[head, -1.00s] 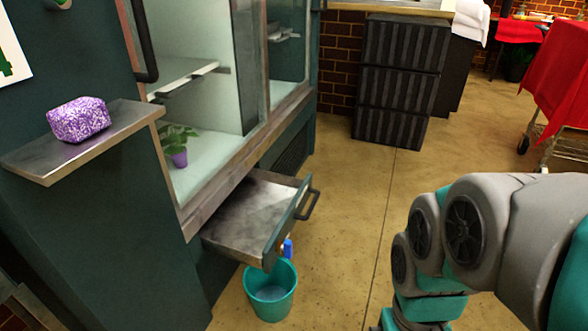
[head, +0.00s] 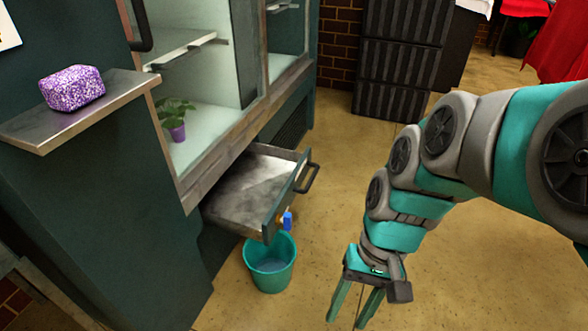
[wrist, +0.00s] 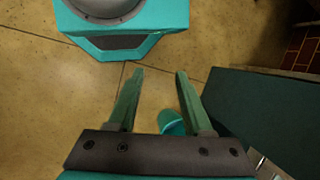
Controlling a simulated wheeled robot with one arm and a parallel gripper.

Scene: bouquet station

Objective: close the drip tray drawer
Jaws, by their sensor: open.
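The drip tray drawer (head: 238,197) is a shallow metal tray pulled out from under the glass-fronted cabinet. Its front panel carries a dark bar handle (head: 309,178) and a blue tap (head: 287,221) at its near end. My gripper (head: 345,322) is at the lower middle of the head view, pointing down, to the right of the drawer and apart from it. Its two fingers are spread and empty. In the wrist view my gripper (wrist: 154,75) shows open over bare floor. The drawer cannot be made out in the wrist view.
A teal bucket (head: 270,264) stands on the floor under the drawer's tap and shows partly in the wrist view (wrist: 172,122). A shelf (head: 100,110) with a purple patterned block (head: 72,88) juts out at left. Dark drawers (head: 402,60) stand behind. Floor right of the drawer is clear.

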